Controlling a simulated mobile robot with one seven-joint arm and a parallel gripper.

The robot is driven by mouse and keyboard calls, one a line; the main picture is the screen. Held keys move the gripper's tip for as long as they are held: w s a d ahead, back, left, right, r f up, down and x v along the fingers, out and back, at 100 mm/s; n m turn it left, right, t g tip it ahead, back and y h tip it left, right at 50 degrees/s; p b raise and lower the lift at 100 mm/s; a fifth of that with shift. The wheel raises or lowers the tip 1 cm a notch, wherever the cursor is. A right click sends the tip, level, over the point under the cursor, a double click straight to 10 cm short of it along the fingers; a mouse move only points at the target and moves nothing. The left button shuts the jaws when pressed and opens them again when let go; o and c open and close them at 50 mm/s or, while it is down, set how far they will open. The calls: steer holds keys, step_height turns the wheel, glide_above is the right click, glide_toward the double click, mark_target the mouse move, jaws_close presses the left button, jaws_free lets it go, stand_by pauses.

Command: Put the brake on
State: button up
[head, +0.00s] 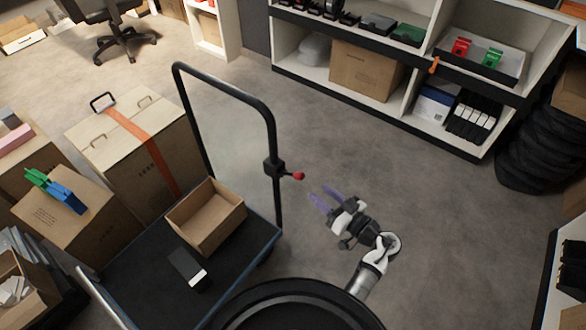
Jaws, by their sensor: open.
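The cart (240,258) is a dark platform trolley with a blue-edged deck and a tall black push handle (224,80). A black bracket on the handle's right post carries a short lever with a red knob (299,176), which sticks out to the right and looks like the brake lever. My gripper (325,198) is open and empty, with purple fingers pointing up and left. In the picture it is below and right of the red knob, apart from it. The cart's wheels are mostly hidden under the deck.
An open carton (207,216) and a black-and-white item (187,268) lie on the deck. A large strapped carton (135,140) stands behind. Shelves (390,105) line the back, with black tires (541,145) at the right. The floor (400,170) around my gripper is clear.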

mark_target(302, 177)
steer(key=x, duration=1.1)
steer(key=shift+w+a, duration=0.15)
steer(key=shift+w, duration=0.05)
steer(key=shift+c, duration=0.2)
jaws_close()
